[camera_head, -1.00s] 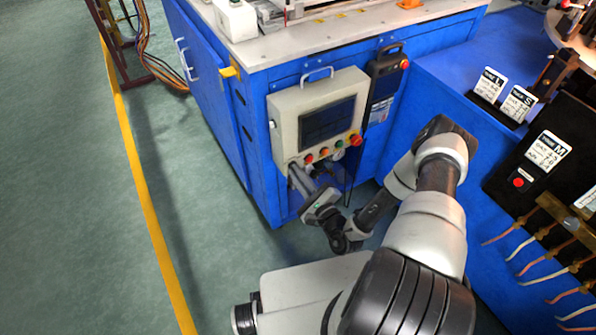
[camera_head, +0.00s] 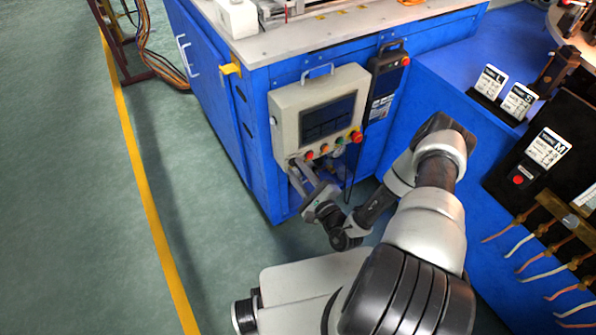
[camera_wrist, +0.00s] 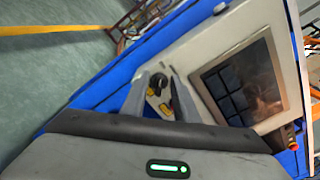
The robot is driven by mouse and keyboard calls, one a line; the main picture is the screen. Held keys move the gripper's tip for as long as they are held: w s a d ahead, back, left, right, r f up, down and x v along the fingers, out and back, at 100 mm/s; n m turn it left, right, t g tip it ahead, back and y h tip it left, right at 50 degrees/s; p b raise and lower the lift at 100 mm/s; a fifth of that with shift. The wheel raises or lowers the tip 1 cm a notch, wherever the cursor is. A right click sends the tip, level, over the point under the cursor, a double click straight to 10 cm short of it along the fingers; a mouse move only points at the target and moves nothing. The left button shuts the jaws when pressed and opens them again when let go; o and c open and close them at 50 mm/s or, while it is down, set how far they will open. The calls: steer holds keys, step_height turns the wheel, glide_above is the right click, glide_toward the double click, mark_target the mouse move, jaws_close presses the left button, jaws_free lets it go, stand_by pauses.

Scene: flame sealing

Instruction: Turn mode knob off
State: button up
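The control panel (camera_head: 287,125) is a beige box with a dark screen on the front of the blue machine. A black knob (camera_wrist: 157,83) sits on the panel face beside small yellow labels in the wrist view. My gripper (camera_head: 297,164) is at the lower left of the panel, with its two fingers apart. In the wrist view my gripper (camera_wrist: 159,76) has one finger on each side of the knob. I cannot tell whether either finger touches it. In the head view the knob is not clearly visible near the fingertips.
A red button (camera_head: 309,155) and an orange button (camera_head: 324,149) lie right of my fingertips. A larger red button (camera_head: 357,137) is at the panel's lower right. A black handheld box (camera_head: 388,75) hangs beside the panel. Open floor (camera_head: 80,200) lies left.

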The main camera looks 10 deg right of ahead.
steer(key=shift+s, duration=0.1)
steer(key=p+v, duration=0.1)
steer(key=v, duration=1.6)
